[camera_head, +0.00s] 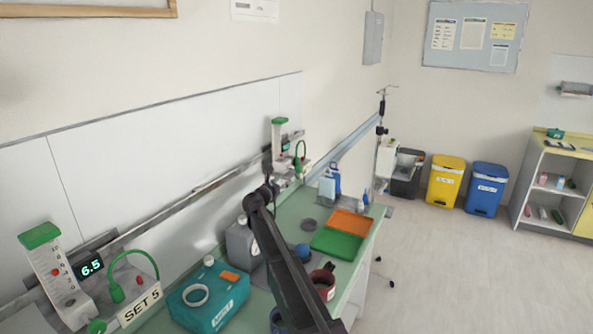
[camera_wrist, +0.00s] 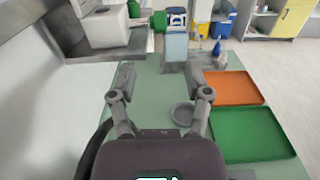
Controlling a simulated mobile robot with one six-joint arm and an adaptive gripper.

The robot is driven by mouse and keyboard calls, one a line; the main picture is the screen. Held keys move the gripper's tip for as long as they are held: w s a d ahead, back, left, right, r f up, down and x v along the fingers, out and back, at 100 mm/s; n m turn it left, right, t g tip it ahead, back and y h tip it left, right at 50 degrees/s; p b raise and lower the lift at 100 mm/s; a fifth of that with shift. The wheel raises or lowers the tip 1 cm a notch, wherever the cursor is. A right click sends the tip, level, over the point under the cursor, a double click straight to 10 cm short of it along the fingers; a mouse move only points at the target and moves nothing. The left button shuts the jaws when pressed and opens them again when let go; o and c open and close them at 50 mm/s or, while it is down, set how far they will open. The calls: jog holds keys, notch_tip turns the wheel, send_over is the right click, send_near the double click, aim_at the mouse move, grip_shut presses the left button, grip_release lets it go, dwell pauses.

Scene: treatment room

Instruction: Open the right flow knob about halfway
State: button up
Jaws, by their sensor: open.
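The right flowmeter unit (camera_head: 279,135) stands at the far end of the wall rail, with a green cap, a small dark display and a green hose. I cannot make out its flow knob; my arm covers part of that area. The left flowmeter unit (camera_head: 52,275) is near, with a green cap, a display reading 6.5 and a "SET 5" label. A green knob (camera_head: 97,326) shows at its base. In the wrist view my gripper (camera_wrist: 160,94) is open and empty, above the green counter. A pale unit body (camera_wrist: 104,27) is ahead and left of the fingers.
On the counter are an orange tray (camera_head: 350,224), a green tray (camera_head: 337,243), a teal box (camera_head: 207,302), a grey jug (camera_head: 242,243) and a red mug (camera_head: 323,284). A grey ring-shaped dish (camera_wrist: 182,114) lies below the fingers. Floor to the right is clear.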

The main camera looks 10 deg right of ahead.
aim_at(298, 169)
jog(key=x, duration=1.3)
jog(key=shift+w+d, duration=0.1)
jog(key=shift+d, duration=0.05)
grip_shut()
